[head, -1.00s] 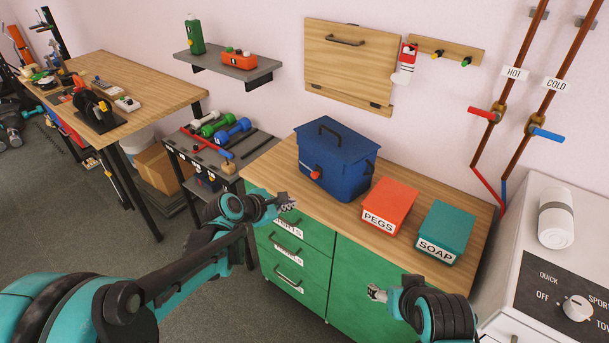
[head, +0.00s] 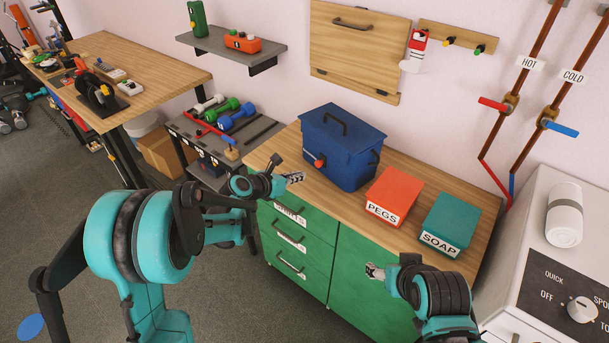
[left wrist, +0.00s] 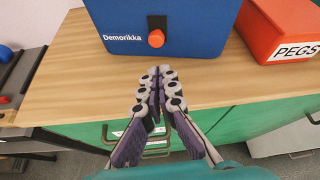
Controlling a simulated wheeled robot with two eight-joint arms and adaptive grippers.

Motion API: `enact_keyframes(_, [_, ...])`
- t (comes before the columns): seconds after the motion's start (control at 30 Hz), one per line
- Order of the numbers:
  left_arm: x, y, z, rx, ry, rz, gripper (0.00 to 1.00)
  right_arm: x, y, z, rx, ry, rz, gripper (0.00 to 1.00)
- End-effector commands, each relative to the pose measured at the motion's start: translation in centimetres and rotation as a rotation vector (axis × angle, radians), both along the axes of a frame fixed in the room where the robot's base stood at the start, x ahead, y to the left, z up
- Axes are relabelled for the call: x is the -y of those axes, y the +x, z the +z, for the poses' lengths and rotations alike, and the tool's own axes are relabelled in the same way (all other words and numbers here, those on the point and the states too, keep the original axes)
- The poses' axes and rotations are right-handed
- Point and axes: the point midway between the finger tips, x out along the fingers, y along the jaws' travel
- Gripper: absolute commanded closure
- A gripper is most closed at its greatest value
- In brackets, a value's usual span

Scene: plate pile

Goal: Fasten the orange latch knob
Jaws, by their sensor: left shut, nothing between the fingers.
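The orange latch knob (left wrist: 156,38) sits on the front face of a blue box (left wrist: 200,22) marked "Demorikka", on a dark latch plate. In the head view the knob (head: 319,162) shows on the front of the blue box (head: 350,160), whose lid with a black handle is down. My left gripper (head: 294,177) is over the front left of the wooden counter, a short way in front of the knob and apart from it. In the left wrist view its fingers (left wrist: 161,75) are together and empty, pointing toward the knob. My right gripper (head: 374,271) is low, before the green cabinet; its finger state is unclear.
An orange PEGS box (head: 393,194) and a teal SOAP box (head: 446,224) stand right of the blue box on the wooden counter (head: 289,150). A rack of dumbbells (head: 226,120) is to the left. Red and blue valve pipes and a white machine are at the right.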

Motion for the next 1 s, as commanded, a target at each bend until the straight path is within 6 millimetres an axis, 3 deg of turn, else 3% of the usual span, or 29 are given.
enact_keyframes(0.3, [3.4,4.0,-2.9,0.001,0.001,-0.002,1.0,0.0,0.0,-2.1,0.0,0.0,0.0,0.34])
enact_keyframes(0.5, [4.7,5.6,-3.8,0.0,0.0,-0.001,1.0,0.0,0.0,-2.8,0.0,0.0,0.0,0.34])
enact_keyframes(1.0, [5.0,6.0,-3.6,0.001,0.001,0.0,1.0,0.0,0.0,-2.7,0.0,0.0,0.0,0.34])
